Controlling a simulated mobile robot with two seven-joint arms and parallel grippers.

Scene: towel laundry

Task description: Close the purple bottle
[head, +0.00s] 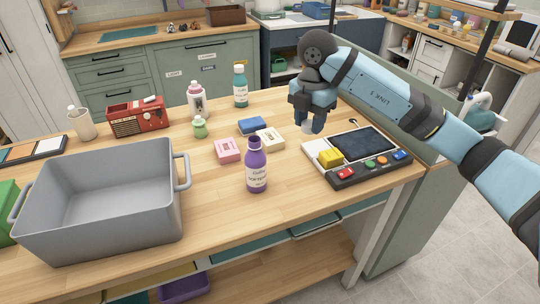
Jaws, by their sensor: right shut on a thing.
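The purple bottle (256,172) stands upright on the wooden table, near the front edge, with a pale label. Its top is a narrow purple neck; no pale cap like those on the other bottles shows on it. My right gripper (313,126) is behind and to the right of the bottle, pointing down, apart from it. It is shut on a small pale thing (308,128), mostly hidden between the fingers; it may be a cap, but I cannot tell for sure. My left gripper is not in view.
A control panel with a dark screen (368,142) lies right of the bottle. Soap boxes (228,150) and a blue block (251,125) lie behind it. A large grey basin (98,222) stands left. A teal bottle (240,88) and a pink one (196,102) stand farther back.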

